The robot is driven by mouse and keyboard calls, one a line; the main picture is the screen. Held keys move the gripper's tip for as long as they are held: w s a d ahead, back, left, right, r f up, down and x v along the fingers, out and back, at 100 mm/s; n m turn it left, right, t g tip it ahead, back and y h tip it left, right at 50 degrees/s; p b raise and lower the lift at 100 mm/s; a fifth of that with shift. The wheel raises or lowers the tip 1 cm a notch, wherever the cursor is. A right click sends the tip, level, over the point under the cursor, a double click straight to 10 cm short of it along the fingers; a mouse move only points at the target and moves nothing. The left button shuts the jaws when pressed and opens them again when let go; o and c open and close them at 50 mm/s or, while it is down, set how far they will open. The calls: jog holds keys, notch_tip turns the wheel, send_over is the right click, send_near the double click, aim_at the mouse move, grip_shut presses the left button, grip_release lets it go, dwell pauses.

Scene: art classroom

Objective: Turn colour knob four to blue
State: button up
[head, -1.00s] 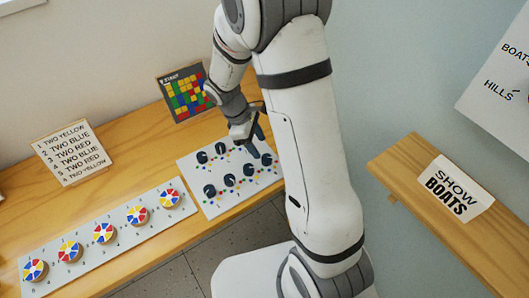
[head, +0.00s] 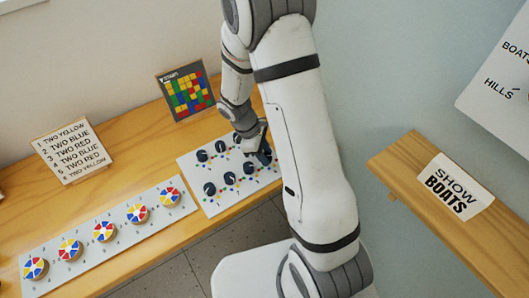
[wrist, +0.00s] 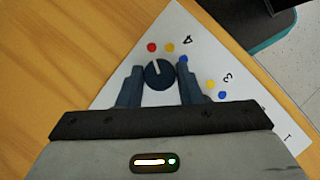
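Knob four (wrist: 159,74), round and dark blue-grey with a white pointer line, is in the middle of the wrist view beside a printed 4. Its pointer faces roughly toward the red dot (wrist: 152,47). A yellow dot (wrist: 169,47) and a blue dot (wrist: 183,59) lie around it to the right. My gripper (wrist: 160,78) is open with one finger on each side of the knob; a narrow gap seems to show on each side. In the head view my gripper (head: 264,154) is over the right end of the white knob panel (head: 216,206), hiding part of it.
Several other dark knobs (head: 210,189) stand close by on the panel. A strip of coloured wheels (head: 137,215) lies to its left. A mosaic card (head: 187,97) and a list card (head: 73,150) stand behind on the wooden bench (head: 130,125).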

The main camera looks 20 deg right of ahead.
jog(key=c, duration=0.5)
jog(key=shift+m, duration=0.4)
jog(key=m+g+y, duration=0.1)
jog(key=m, duration=0.2)
jog(key=m+g, duration=0.1)
jog(key=m, duration=0.1)
jog(key=shift+w+d+m+y, duration=0.15)
jog(key=shift+d+m+y, duration=0.05)
jog(key=shift+m+y, duration=0.2)
jog(key=m, duration=0.2)
jog(key=m+y+b, duration=0.1)
jog(key=m, duration=0.1)
jog(key=shift+d+g+y, duration=0.1)
jog(key=shift+g+y, duration=0.2)
jog(key=m+y, duration=0.1)
jog(key=m, duration=0.4)
jog(key=shift+d+y, duration=0.1)
jog(key=shift+y, duration=0.3)
